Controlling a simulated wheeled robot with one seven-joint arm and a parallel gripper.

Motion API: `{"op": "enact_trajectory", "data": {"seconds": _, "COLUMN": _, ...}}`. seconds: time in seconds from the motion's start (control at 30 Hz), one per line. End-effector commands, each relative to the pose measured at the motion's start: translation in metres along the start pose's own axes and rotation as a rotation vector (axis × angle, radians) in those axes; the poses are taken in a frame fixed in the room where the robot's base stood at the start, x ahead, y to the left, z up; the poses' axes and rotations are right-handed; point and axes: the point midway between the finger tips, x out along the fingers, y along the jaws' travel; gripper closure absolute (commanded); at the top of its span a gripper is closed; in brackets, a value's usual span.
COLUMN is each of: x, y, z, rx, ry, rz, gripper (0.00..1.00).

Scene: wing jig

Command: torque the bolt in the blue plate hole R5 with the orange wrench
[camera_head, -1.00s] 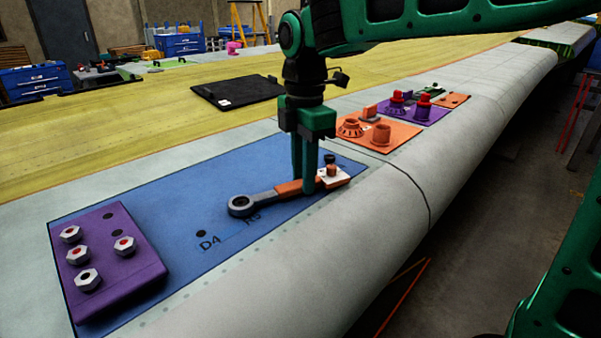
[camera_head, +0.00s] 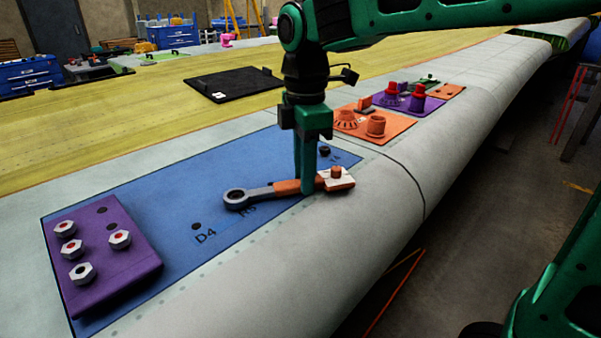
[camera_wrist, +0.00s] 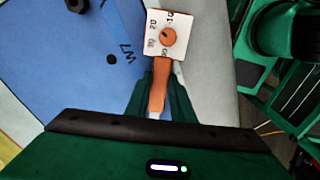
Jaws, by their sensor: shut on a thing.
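The orange wrench (camera_head: 287,188) lies low over the blue plate (camera_head: 150,190), its grey ring head (camera_head: 236,198) at the hole beside a partly covered label that looks like R5. In the wrist view the dial block (camera_wrist: 166,35) shows numbers and the handle (camera_wrist: 158,88) runs between my fingers; the ring head is hidden.
A purple block (camera_head: 105,255) with several hex nuts stands on the plate's near left. The D4 hole (camera_head: 196,226) is bare. A dark bolt or hole (camera_head: 325,151) lies behind the handle. Orange (camera_head: 355,128) and purple (camera_head: 430,108) trays with parts stand beyond. The wing's rounded edge drops off at right.

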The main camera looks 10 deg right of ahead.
Motion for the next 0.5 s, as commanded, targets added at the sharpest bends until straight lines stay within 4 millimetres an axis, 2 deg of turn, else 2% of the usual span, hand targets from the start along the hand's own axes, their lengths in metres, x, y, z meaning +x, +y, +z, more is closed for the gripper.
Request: {"op": "enact_trajectory", "data": {"seconds": 0.5, "x": 0.001, "y": -0.023, "z": -0.003, "rx": 0.174, "ry": 0.001, "rz": 0.002, "gripper": 1.00}}
